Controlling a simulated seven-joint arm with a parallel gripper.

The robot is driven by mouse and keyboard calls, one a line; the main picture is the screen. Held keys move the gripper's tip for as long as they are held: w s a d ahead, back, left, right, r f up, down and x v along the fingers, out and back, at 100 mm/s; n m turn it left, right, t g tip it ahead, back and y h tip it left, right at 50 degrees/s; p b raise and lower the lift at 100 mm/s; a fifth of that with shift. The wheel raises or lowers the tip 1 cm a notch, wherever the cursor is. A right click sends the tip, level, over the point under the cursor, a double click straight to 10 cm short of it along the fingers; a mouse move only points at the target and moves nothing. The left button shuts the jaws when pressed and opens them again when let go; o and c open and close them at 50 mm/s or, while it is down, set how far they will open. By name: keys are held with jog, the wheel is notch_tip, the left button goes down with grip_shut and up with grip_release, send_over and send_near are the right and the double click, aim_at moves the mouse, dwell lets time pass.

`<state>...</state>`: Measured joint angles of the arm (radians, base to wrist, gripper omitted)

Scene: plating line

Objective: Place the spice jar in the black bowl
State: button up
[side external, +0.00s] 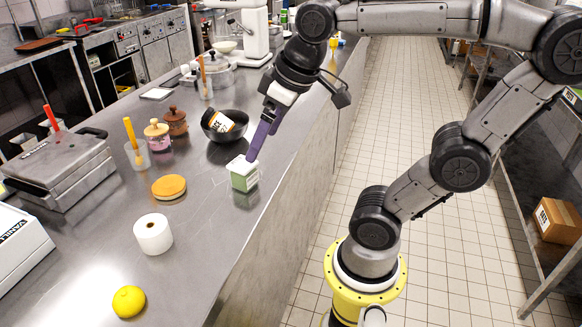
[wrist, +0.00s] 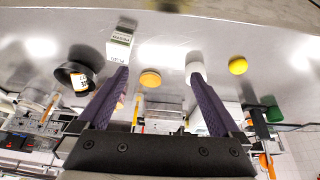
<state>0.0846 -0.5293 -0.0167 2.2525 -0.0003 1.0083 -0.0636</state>
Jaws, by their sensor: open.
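The black bowl (side external: 223,138) stands on the steel counter, left of my gripper in the side view. A jar with a black, white and orange label, apparently the spice jar (side external: 218,121), lies tilted inside it; its lettering is only partly readable. The wrist view also shows the bowl (wrist: 62,76) and the jar's label (wrist: 80,83) at the left, outside my fingers. My gripper (wrist: 165,88) has its two purple fingers spread wide with nothing held between them. In the side view my gripper (side external: 251,157) points down over the counter, apart from the bowl and jar.
A green and white pesto carton (side external: 244,176) stands close by the fingertips; contact is unclear. A round orange-topped item (side external: 169,187), a white roll (side external: 153,234) and a lemon (side external: 129,301) sit nearer the front. Lidded jars (side external: 158,138) stand left of the bowl.

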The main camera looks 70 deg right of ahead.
jog(key=s+a+f, duration=0.1)
jog(key=s+f, duration=0.4)
jog(key=shift+s+a+t, duration=0.15)
jog(key=shift+a+t, duration=0.25)
